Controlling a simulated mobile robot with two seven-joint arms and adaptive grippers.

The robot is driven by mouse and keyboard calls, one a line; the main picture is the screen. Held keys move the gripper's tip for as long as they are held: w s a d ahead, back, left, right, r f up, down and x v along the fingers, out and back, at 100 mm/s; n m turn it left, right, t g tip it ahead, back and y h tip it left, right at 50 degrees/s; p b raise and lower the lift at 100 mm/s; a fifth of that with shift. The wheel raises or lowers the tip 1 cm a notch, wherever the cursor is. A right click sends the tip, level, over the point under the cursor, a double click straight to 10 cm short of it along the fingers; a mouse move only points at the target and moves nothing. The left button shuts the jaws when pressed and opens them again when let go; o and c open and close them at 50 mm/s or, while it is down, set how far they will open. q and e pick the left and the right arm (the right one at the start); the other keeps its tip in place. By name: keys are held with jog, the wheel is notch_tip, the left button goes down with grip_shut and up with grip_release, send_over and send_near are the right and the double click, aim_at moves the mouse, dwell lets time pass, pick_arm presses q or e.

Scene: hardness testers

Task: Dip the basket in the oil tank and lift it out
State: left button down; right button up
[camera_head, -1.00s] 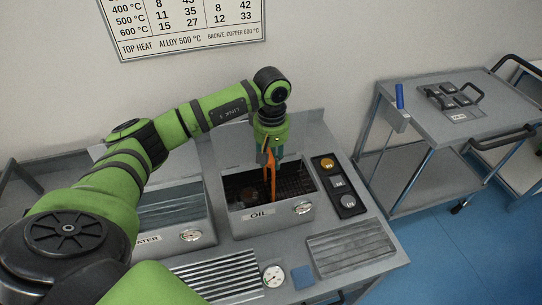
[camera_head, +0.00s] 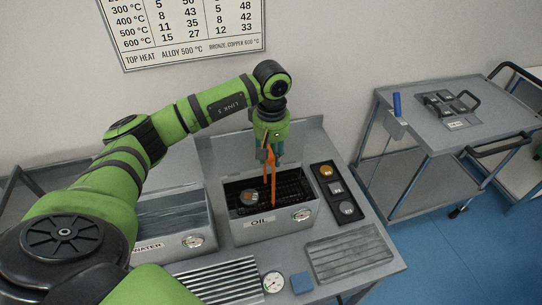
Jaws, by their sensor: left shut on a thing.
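The oil tank (camera_head: 300,228) is a grey open box labelled OIL, with a gauge on its front. My left gripper (camera_head: 268,148) is above it, pointing down, shut on the top of the basket's orange handle (camera_head: 267,177). The dark wire basket (camera_head: 285,188) is at the tank's opening, and its mesh shows near rim level. A round brownish piece (camera_head: 249,197) shows at the left of the basket. Whether the basket's underside is in the oil is hidden by the tank's front wall. My right gripper is not in view.
A water tank (camera_head: 172,247) stands left of the oil tank. A button panel (camera_head: 337,190) is to the right. A ribbed plate (camera_head: 350,252) and a grille (camera_head: 215,282) lie in front. A grey trolley (camera_head: 440,140) stands at the right.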

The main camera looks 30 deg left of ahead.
pick_arm(q)
jog(key=shift+r+p, duration=1.8)
jog(key=shift+r, duration=1.7)
